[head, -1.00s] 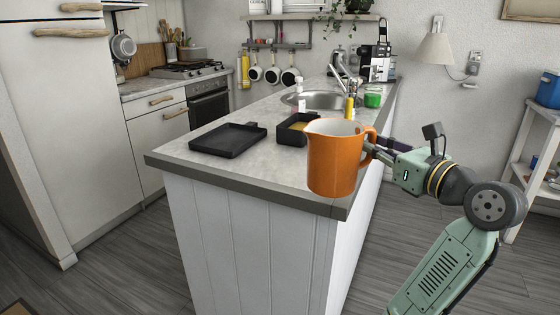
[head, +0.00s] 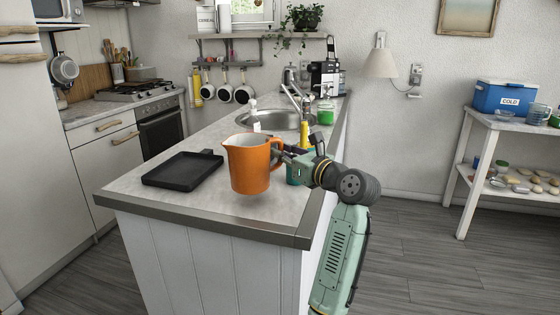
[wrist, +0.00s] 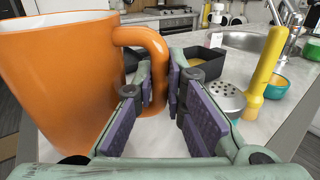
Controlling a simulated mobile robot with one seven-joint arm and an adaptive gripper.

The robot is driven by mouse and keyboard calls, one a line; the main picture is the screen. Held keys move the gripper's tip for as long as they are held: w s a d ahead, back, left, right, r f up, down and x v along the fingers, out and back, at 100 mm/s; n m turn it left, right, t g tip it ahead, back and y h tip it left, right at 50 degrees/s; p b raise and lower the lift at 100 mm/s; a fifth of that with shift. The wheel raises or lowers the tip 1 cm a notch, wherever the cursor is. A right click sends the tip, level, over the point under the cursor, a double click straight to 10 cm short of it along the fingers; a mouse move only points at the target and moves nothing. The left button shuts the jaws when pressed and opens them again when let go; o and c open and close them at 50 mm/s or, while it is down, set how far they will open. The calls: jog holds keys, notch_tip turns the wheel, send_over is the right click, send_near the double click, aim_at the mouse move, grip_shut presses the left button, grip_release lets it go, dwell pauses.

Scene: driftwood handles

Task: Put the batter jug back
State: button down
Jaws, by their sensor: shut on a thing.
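The batter jug is an orange jug (head: 250,165) with a pale inside, upright over the near part of the grey counter (head: 225,205). It fills the left of the wrist view (wrist: 60,85). My gripper (head: 282,153) is at its right side, shut on its handle. In the wrist view my gripper's fingers (wrist: 160,88) stand on either side of the handle. A faint shadow lies under the jug; I cannot tell whether its base touches the counter.
A black square pan (head: 183,170) lies left of the jug. The wrist view shows a dark loaf pan (wrist: 205,62), a shaker (wrist: 227,98) and a yellow-handled thing (wrist: 262,85) beyond. The sink (head: 275,119) is farther back. A blue cooler (head: 505,98) stands on a white shelf at right.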

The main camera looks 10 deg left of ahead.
aim_at(281, 166)
jog(key=shift+w+a, duration=0.25)
jog(key=shift+w+f, duration=0.1)
jog(key=shift+f, duration=0.05)
jog(key=shift+f+p, duration=0.45)
jog(key=shift+f, duration=1.15)
jog(key=shift+f, duration=0.1)
jog(key=c, duration=1.6)
grip_release()
jog(key=shift+f, duration=0.1)
jog(key=shift+c, duration=0.2)
jog(key=b+v, duration=0.1)
jog(key=v, duration=0.5)
jog(key=b+v, duration=0.2)
jog(key=v, duration=0.4)
jog(key=shift+r, duration=0.25)
